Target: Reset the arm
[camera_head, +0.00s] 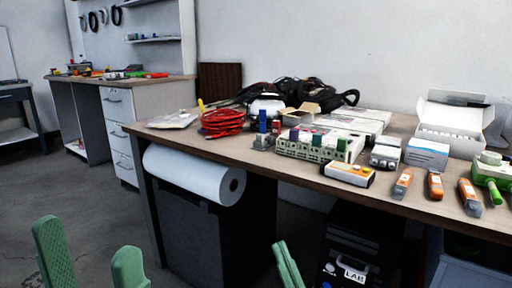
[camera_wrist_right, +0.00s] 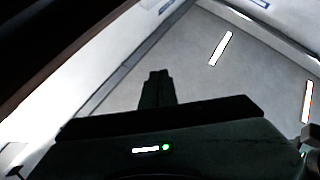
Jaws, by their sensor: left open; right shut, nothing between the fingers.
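My left gripper (camera_head: 87,238) shows at the lower left of the head view. Its two green fingers stand well apart, open and empty, in front of the workbench and over the floor. My right gripper (camera_head: 286,264) shows at the bottom middle of the head view, its green fingers together. It is apart from the workbench (camera_head: 262,170), in front of its edge. In the right wrist view the right gripper (camera_wrist_right: 157,78) is a dark shape with its fingers together and nothing between them. Most of both arms is out of view.
The workbench holds a red cable coil (camera_head: 222,122), a terminal block device (camera_head: 318,145), orange-grey tools (camera_head: 435,185) and an open white box (camera_head: 449,131). A paper roll (camera_head: 195,174) hangs under its front edge. A black LAB case (camera_head: 350,262) stands below. Floor at left is clear.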

